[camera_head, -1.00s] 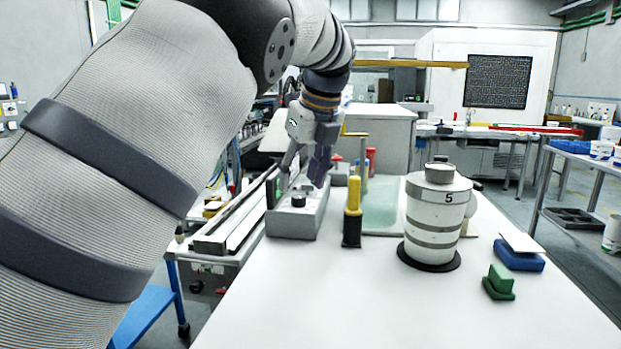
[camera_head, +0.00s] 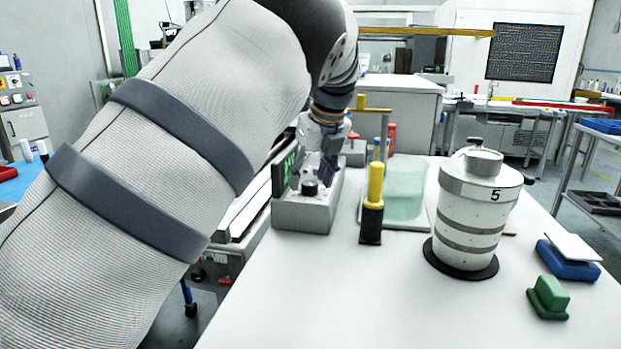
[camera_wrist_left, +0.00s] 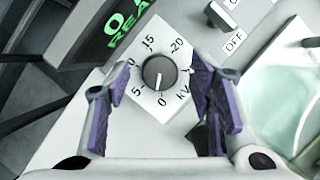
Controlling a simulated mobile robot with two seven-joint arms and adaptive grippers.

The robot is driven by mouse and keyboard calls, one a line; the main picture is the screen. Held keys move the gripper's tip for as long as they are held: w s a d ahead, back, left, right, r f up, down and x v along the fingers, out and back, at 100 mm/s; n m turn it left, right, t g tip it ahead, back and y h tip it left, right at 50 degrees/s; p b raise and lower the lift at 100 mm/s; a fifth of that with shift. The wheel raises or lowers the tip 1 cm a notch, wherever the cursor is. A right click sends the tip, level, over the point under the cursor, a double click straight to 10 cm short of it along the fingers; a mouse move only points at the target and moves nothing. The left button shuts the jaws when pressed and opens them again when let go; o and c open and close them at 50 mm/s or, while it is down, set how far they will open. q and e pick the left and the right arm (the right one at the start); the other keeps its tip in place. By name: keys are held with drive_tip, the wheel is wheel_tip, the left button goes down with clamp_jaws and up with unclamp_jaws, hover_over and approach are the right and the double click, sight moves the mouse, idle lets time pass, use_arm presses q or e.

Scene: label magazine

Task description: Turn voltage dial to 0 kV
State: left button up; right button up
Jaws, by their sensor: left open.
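The voltage dial is a dark round knob (camera_wrist_left: 160,73) on a white scale plate marked from 0 to 20 kV. In the left wrist view, a pale mark on the knob points down, roughly toward the 0. In the head view the knob (camera_head: 311,188) sits on top of a grey control box (camera_head: 303,215). My left gripper (camera_head: 312,174) is open just above the knob. In the left wrist view its purple-padded fingers (camera_wrist_left: 162,105) stand on either side of the dial, apart from it. A green-lit display (camera_wrist_left: 125,22) is partly cut off. My right gripper is not in view.
A switch marked OFF (camera_wrist_left: 234,40) lies beside the dial. A yellow-and-black handle (camera_head: 373,203) stands right of the box, before a greenish glass block (camera_head: 404,190). A white banded canister (camera_head: 475,215) stands farther right, near green (camera_head: 548,296) and blue (camera_head: 568,262) blocks. The front table is clear.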

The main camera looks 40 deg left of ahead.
use_arm(q)
drive_tip(key=shift+a+f, duration=0.15)
drive_tip(key=shift+f, duration=0.25)
drive_tip(key=c, duration=1.1)
drive_tip(key=n, duration=0.1)
drive_tip(key=n+g, duration=0.1)
drive_tip(key=shift+w+f+n+b, duration=0.15)
drive_tip(key=shift+n+b, duration=0.15)
drive_tip(key=shift+c, duration=0.2)
drive_tip(key=shift+n, duration=0.3)
drive_tip(key=shift+r, duration=0.2)
drive_tip(key=o, duration=1.1)
